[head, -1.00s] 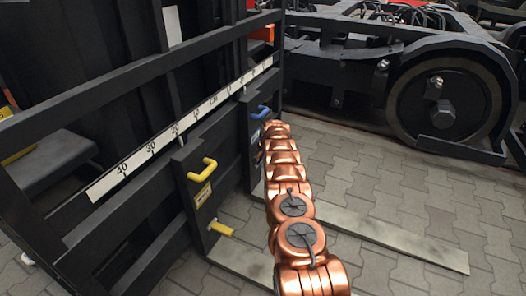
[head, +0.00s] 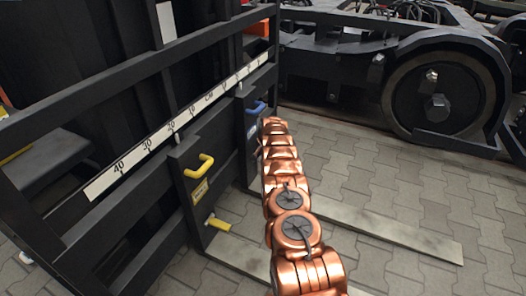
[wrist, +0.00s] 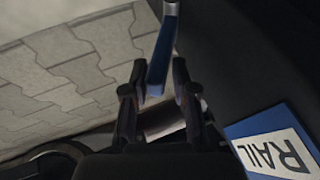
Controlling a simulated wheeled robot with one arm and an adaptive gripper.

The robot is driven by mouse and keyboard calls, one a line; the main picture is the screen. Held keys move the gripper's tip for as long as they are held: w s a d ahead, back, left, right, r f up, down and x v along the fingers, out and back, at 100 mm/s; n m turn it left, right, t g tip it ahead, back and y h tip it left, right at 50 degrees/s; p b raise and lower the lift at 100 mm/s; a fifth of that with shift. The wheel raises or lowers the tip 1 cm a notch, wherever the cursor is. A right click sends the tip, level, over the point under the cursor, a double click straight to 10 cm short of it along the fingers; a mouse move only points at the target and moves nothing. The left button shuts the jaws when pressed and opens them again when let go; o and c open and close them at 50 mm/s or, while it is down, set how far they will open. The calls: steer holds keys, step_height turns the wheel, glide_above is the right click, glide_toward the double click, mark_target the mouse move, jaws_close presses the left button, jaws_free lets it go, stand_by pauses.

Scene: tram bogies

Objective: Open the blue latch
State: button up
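The blue latch (head: 256,107) is on the dark fork carriage in the head view, just beyond the end of my arm. In the wrist view its blue handle (wrist: 161,52) comes down from the top between the two dark fingers of my gripper (wrist: 158,78). The fingers are apart, one on each side of the handle, with a visible gap on the left; contact on the right is unclear. In the head view my gripper is mostly hidden by my copper-coloured arm.
A blue-and-white RAIL label (wrist: 272,150) is on the dark plate beside the latch. A yellow latch (head: 200,167) is nearer on the carriage. A grey fork (head: 385,232) lies low over the paving. A wheeled bogie (head: 437,105) stands at the back right.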

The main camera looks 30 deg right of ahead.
steer(key=shift+r, duration=0.1)
steer(key=shift+v, duration=1)
steer(key=shift+s+a+r, duration=0.1)
steer(key=shift+s+r, duration=0.25)
steer(key=shift+r, duration=0.45)
steer(key=v, duration=0.8)
steer(key=shift+s, duration=0.15)
steer(key=shift+f, duration=0.1)
